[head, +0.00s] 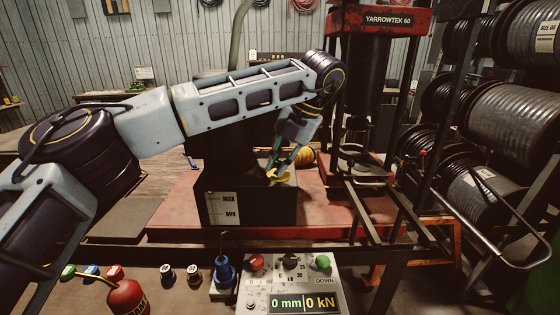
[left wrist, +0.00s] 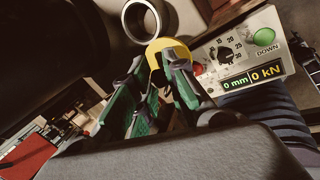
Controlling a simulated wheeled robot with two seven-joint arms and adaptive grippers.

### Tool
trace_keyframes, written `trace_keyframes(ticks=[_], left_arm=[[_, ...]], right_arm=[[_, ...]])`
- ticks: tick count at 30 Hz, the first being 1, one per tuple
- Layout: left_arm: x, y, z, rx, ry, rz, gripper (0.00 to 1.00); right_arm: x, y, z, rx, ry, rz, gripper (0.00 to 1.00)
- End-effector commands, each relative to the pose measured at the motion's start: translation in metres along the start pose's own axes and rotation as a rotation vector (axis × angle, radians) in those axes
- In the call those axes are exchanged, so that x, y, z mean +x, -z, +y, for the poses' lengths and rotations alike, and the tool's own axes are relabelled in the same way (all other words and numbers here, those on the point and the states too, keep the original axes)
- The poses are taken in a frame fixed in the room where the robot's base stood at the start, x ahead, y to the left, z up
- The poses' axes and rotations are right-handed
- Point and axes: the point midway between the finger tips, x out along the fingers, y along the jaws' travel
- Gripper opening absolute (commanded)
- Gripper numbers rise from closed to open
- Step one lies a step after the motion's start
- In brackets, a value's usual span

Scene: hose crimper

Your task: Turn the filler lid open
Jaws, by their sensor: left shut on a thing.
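The yellow filler lid (head: 279,176) sits at the top of the black tank (head: 262,207), which has a MAX/MIN label on its front. My left gripper (head: 280,164) reaches down to the lid from above, its arm stretched across from the left. In the left wrist view the yellow lid (left wrist: 166,48) shows between the tips of the green-sided fingers (left wrist: 162,68), and the gripper is shut on it. The fingers hide part of the lid, and how it sits on its opening cannot be seen. My right gripper is not in view.
A red press (head: 378,22) stands behind on the right, beside a rack of hose reels (head: 515,120).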

Motion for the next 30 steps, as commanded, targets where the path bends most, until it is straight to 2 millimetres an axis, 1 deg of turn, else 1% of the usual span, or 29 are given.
trace_keyframes(ticks=[1, 2, 7, 20, 25, 30], left_arm=[[0.000, 0.000, -0.001, 0.001, 0.001, 0.000, 0.00], [0.000, 0.000, -0.001, 0.001, 0.001, 0.000, 0.18], [0.000, 0.000, 0.000, 0.002, 0.001, 0.000, 0.40], [-0.002, 0.000, 0.000, 0.001, 0.000, -0.001, 0.40], [-0.010, 0.000, 0.000, 0.002, -0.001, -0.001, 0.40], [-0.025, 0.000, 0.000, 0.000, -0.001, -0.002, 0.40]], right_arm=[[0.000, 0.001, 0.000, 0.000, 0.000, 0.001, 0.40], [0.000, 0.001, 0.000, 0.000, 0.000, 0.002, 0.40], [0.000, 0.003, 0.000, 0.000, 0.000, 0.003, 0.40], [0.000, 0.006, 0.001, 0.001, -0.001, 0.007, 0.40], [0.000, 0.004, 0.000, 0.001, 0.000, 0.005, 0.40], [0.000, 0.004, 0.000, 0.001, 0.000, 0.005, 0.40]])
